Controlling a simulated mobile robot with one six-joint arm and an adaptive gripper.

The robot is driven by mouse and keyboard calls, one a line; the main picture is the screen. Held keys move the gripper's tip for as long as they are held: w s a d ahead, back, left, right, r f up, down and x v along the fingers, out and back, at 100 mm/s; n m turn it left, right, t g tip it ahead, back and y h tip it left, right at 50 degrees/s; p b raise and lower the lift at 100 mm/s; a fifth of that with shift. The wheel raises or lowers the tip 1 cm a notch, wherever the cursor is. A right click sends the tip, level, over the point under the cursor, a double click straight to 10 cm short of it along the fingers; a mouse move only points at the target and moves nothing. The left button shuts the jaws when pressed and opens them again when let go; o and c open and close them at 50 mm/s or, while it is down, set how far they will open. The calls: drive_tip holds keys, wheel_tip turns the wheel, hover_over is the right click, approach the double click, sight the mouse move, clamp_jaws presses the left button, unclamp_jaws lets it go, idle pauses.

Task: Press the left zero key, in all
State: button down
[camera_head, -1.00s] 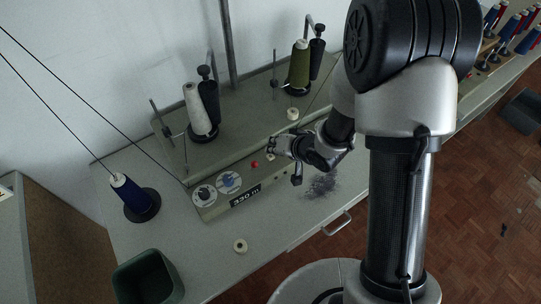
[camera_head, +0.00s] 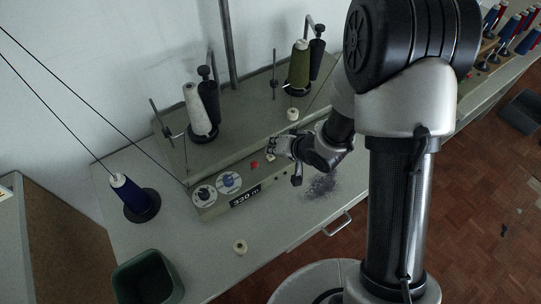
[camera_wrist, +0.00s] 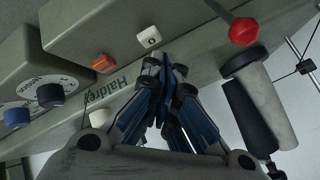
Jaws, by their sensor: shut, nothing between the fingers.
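In the wrist view a small white key (camera_wrist: 149,37) with a dark mark like a zero sits on the grey-green machine face, just beyond my fingertips. My gripper (camera_wrist: 166,66) is shut with nothing held, its blue-and-black fingers together. The tips appear close to the key; I cannot tell whether they touch. In the head view my gripper (camera_head: 275,148) is over the front part of the long machine housing (camera_head: 224,161), right of its dials and number display (camera_head: 246,196). The key is too small to make out surely there.
Thread cones, a white one (camera_head: 197,110) and an olive one (camera_head: 299,66), stand behind. A green bin (camera_head: 147,279) is at front left.

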sight(273, 156)
drive_tip(key=shift+f, duration=0.4)
drive_tip(key=shift+f+b, duration=0.45)
drive_tip(key=shift+f, duration=0.05)
idle(0.6)
drive_tip(key=shift+r, duration=0.1)
drive_tip(key=shift+r+p, duration=0.85)
drive_tip(key=shift+p, duration=0.1)
wheel_tip(273, 156, up, 5)
drive_tip(key=p, duration=0.5)
drive_tip(key=shift+r, duration=0.1)
idle(0.5)
